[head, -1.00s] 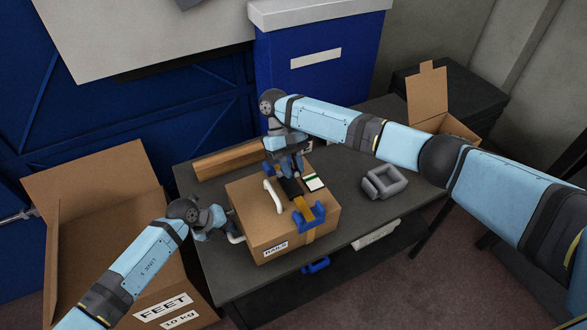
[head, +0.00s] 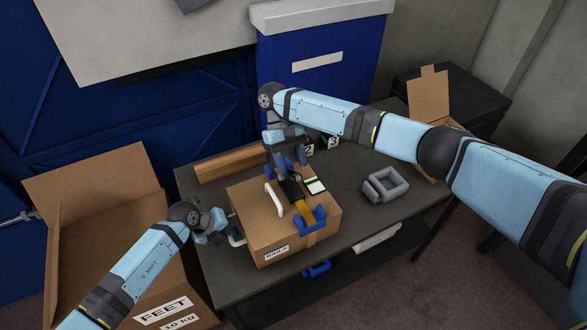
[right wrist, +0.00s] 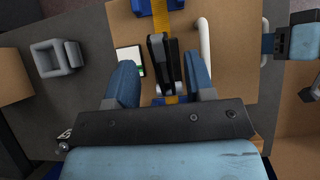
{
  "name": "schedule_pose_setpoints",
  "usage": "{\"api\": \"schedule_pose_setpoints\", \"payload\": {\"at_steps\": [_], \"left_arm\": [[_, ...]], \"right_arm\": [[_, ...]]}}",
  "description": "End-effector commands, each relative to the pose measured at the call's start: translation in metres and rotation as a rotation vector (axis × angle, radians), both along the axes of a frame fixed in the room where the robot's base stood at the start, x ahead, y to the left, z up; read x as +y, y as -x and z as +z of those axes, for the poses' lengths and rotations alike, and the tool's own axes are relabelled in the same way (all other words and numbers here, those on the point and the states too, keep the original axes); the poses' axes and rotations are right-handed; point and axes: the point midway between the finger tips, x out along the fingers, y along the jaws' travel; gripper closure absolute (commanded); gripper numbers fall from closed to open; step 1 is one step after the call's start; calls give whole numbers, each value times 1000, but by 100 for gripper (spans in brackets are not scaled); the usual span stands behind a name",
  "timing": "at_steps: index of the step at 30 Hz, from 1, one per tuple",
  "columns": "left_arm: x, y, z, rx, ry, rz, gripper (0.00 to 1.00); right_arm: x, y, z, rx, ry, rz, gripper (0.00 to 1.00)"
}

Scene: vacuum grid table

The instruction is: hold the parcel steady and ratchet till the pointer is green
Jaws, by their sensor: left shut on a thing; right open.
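The brown parcel (head: 258,231) sits on the dark table with a yellow strap (head: 302,209) over it. On its top are a black ratchet (head: 290,190) and a white card with a green band (head: 315,186). The pointer is too small to read. My left gripper (head: 229,238) is shut on the white handle (head: 237,240) at the parcel's left side. My right gripper (head: 286,168) is above the ratchet. In the right wrist view its blue fingers (right wrist: 161,83) are open on either side of the black ratchet handle (right wrist: 159,58), with gaps visible.
A blue strap piece (head: 310,221) sits at the parcel's front edge. A second white handle (head: 273,199) is on top. A grey open tray (head: 384,185) lies right. Cardboard lies behind, and an open FEET box (head: 100,255) stands left. The table's right part is mostly clear.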

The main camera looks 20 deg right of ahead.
Motion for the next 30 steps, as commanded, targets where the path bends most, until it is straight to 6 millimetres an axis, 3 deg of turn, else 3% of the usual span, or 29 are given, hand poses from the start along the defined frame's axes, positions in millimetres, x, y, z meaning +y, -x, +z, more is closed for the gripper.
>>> {"api": "schedule_pose_setpoints", "payload": {"at_steps": [6,12,25,30], "left_arm": [[-1,0,0,-1,1,-1,100],[0,0,0,-1,1,-1,100],[0,0,0,-1,0,-1,100],[0,0,0,-1,0,-1,100]], "right_arm": [[7,-29,41,-4,2,2,51],[11,-48,68,-2,2,0,51],[12,-55,78,0,-1,1,51],[12,-52,77,-18,-4,7,88]]}}
